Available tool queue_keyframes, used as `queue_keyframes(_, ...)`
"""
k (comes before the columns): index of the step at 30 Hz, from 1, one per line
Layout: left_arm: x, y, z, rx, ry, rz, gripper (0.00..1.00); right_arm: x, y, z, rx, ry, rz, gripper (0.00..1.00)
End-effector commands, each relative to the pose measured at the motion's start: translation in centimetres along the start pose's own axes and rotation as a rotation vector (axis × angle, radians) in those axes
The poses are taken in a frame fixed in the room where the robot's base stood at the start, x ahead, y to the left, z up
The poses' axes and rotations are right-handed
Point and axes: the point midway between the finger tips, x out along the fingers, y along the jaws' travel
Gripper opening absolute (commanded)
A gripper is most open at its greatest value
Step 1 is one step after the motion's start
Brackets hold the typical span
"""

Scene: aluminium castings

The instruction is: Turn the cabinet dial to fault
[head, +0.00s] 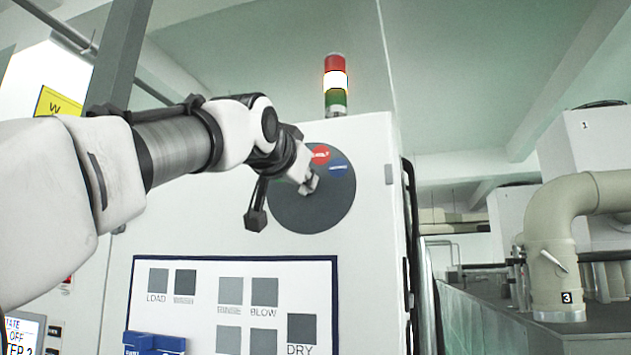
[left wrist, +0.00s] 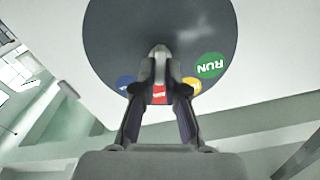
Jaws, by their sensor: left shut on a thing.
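The dial is a dark grey disc (head: 328,208) on the upper front of the white cabinet (head: 225,235). In the left wrist view the disc (left wrist: 110,40) has a light grey knob (left wrist: 160,53) near its middle. My left gripper (head: 309,184) is shut on the knob, with a finger on each side. Around the disc's edge are a green RUN label (left wrist: 209,65), a partly covered yellow label (left wrist: 192,84), a red label (left wrist: 159,95) and a blue label (left wrist: 125,83). The red label's text and the knob's pointing end are hard to make out. My right gripper is not in view.
A signal tower (head: 336,82) stands on the cabinet, its middle lit white between red and green. Below the dial is a panel of grey squares (head: 235,295) with a dark blue border. A beige pipe (head: 555,240) stands at the right.

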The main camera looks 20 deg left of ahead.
Motion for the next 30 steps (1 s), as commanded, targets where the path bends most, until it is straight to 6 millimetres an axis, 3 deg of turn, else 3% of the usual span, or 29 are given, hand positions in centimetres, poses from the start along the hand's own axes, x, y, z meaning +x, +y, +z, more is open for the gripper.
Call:
queue_keyframes(5,0.03,-0.07,-0.07,-0.001,0.003,-0.001,0.0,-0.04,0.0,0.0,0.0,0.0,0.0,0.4)
queue_keyframes(6,0.03,-0.08,-0.08,-0.001,0.003,-0.001,0.22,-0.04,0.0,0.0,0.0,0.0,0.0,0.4)
queue_keyframes(7,0.02,-0.08,-0.08,-0.001,0.003,-0.001,0.33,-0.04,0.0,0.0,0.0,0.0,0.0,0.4)
queue_keyframes(8,0.02,-0.07,-0.07,-0.001,0.002,-0.001,0.36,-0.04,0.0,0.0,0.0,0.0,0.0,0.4)
queue_keyframes(26,-0.01,-0.02,-0.03,-0.006,0.001,0.0,0.36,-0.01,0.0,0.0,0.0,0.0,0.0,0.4)
queue_keyframes(30,-0.01,-0.06,-0.03,-0.082,0.001,0.0,0.36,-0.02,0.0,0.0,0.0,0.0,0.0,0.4)
